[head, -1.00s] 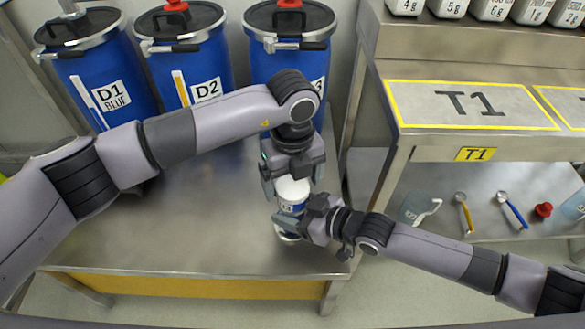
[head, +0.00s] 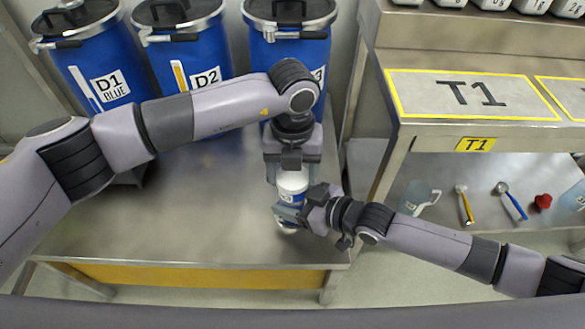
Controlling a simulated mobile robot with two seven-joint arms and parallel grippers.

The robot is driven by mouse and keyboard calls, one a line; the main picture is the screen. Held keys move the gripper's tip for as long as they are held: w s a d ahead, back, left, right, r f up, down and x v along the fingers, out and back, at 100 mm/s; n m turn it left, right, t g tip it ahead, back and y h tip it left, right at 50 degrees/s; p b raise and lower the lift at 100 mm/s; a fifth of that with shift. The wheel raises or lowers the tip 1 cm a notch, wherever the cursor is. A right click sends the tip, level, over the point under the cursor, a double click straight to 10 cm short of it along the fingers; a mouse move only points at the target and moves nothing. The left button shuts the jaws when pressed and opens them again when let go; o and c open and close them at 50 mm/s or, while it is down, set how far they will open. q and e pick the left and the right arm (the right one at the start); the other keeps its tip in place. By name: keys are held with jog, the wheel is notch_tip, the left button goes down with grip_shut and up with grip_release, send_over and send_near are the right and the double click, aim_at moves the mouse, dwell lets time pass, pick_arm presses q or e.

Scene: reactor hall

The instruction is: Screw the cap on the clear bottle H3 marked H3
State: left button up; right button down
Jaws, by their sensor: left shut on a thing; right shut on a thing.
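The clear bottle H3 (head: 291,198) stands upright near the right front of the steel table, with blue contents and a label partly hidden by my grippers. A white cap (head: 293,181) sits at its top. My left gripper (head: 291,174) comes down from above and is shut on the cap. My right gripper (head: 290,212) reaches in from the right and is shut on the bottle's lower body. The cap's thread and its seating on the neck are hidden.
Blue drums D1 (head: 93,65), D2 (head: 186,45) and a third (head: 292,55) stand behind the table (head: 190,215). Bench T1 (head: 470,95) is at the right. Its lower shelf holds a clear jug (head: 417,199), two scoops and a red object (head: 543,202). The table's left part is free.

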pick_arm(q)
jog(key=m, duration=0.5)
jog(key=o, duration=1.2)
jog(key=shift+c, duration=0.2)
jog(key=shift+s, duration=0.1)
jog(key=shift+d, duration=0.1)
